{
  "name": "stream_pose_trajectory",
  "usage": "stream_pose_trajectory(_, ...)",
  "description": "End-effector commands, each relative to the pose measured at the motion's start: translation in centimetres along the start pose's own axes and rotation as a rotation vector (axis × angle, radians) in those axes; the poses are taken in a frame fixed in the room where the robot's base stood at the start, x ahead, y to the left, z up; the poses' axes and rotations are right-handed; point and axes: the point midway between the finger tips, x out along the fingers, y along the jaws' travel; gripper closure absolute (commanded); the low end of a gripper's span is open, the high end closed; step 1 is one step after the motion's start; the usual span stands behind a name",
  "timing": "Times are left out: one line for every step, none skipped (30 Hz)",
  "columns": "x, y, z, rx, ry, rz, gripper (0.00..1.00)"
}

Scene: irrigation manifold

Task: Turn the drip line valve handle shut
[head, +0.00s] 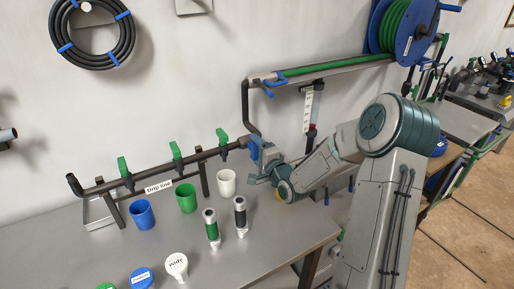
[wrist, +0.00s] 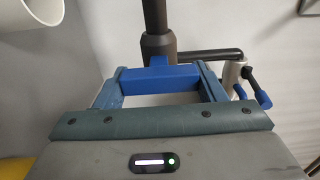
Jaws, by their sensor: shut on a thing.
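The drip line pipe (head: 150,172) runs along the wall above the bench, with a "Drip line" label (head: 158,187) on it. The blue valve handle (head: 254,149) is at its right end, partly hidden by my gripper (head: 264,164). In the wrist view the blue handle (wrist: 160,78) lies crosswise between the two fingers of my gripper (wrist: 161,88), below a dark pipe collar (wrist: 158,45). My gripper is shut on the handle, one finger at each end of it.
Green tap handles (head: 175,149) stand along the pipe. Blue, green and white cups (head: 226,183) and two cylinders (head: 240,215) stand on the bench below. Another blue handle (wrist: 249,74) is at right in the wrist view. A hose reel (head: 404,28) is at upper right.

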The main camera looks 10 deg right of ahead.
Motion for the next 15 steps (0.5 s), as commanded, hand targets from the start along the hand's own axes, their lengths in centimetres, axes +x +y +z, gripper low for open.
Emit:
stream_pose_trajectory(-0.04,0.01,-0.12,0.017,0.003,0.002,0.59)
stream_pose_trajectory(-0.03,0.01,-0.11,0.025,0.002,0.002,0.59)
stream_pose_trajectory(-0.03,0.03,-0.09,0.036,0.002,0.001,0.59)
stream_pose_trajectory(-0.02,0.03,-0.08,0.043,0.002,0.001,0.59)
stream_pose_trajectory(-0.02,0.04,-0.07,0.048,0.002,0.001,0.59)
stream_pose_trajectory(-0.01,0.05,-0.05,0.054,0.001,0.001,0.59)
stream_pose_trajectory(-0.01,0.06,-0.04,0.057,0.001,0.001,0.59)
stream_pose_trajectory(-0.01,0.07,-0.03,0.06,0.001,0.001,0.59)
stream_pose_trajectory(-0.01,0.08,-0.02,0.063,0.001,0.001,0.59)
stream_pose_trajectory(-0.01,0.08,-0.01,0.064,0.001,0.001,0.59)
stream_pose_trajectory(-0.01,0.09,-0.01,0.065,0.001,0.001,0.59)
stream_pose_trajectory(-0.01,0.09,0.0,0.066,0.001,0.001,0.59)
stream_pose_trajectory(-0.01,0.1,0.0,0.066,0.001,0.001,0.59)
stream_pose_trajectory(0.0,0.1,0.01,0.066,0.001,0.001,0.58)
stream_pose_trajectory(0.0,0.1,0.01,0.066,0.001,0.001,0.58)
